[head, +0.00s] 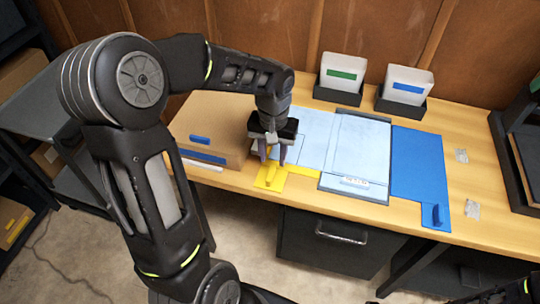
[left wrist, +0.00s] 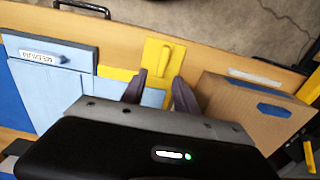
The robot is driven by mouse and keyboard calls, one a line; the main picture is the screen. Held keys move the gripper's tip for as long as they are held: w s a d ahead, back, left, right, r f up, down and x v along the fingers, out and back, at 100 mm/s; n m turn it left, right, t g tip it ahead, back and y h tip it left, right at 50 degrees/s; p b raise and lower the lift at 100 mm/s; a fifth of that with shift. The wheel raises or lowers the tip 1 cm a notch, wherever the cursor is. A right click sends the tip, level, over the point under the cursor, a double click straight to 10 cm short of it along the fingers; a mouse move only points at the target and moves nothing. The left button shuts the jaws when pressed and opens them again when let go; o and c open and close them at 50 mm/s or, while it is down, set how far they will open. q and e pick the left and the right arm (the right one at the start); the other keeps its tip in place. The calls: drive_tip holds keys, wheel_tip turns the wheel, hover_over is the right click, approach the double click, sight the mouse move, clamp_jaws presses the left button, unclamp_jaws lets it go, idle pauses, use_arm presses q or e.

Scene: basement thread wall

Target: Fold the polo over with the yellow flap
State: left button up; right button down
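The folding board lies on the wooden bench, with a yellow flap (head: 271,182) on the left, a grey-blue middle panel (head: 355,186) and a blue flap (head: 419,165) on the right. The pale blue polo (head: 314,135) lies flat across the yellow flap and middle panel. My left gripper (head: 273,158) points down over the yellow flap, its fingers apart and empty near the raised yellow tab. The left wrist view shows the yellow tab (left wrist: 164,55) just beyond the fingertips (left wrist: 160,92). Contact cannot be told. My right gripper does not show.
A cardboard box (head: 207,130) stands left of the board, close to my left gripper. Two black trays with white cards, one marked green (head: 342,74) and one blue (head: 408,86), stand at the back. A drawer unit (head: 335,240) is under the bench.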

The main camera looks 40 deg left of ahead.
use_arm(q)
drive_tip(key=shift+r, duration=0.6)
drive_tip(key=shift+w+r+p, duration=0.15)
drive_tip(key=shift+r+p, duration=0.45)
drive_tip(key=shift+p, duration=0.15)
drive_tip(key=shift+s+a+r+p, duration=0.1)
drive_tip(key=shift+r+p, duration=0.3)
drive_tip(key=shift+r, duration=0.2)
drive_tip(key=shift+s+a+r+p, duration=0.1)
drive_tip(key=shift+r+p, duration=0.25)
drive_tip(key=shift+r, duration=0.25)
wheel_tip(320, 180, up, 8)
drive_tip(key=shift+b, duration=0.45)
drive_tip(key=shift+s+f, duration=0.1)
drive_tip(key=shift+s, duration=0.05)
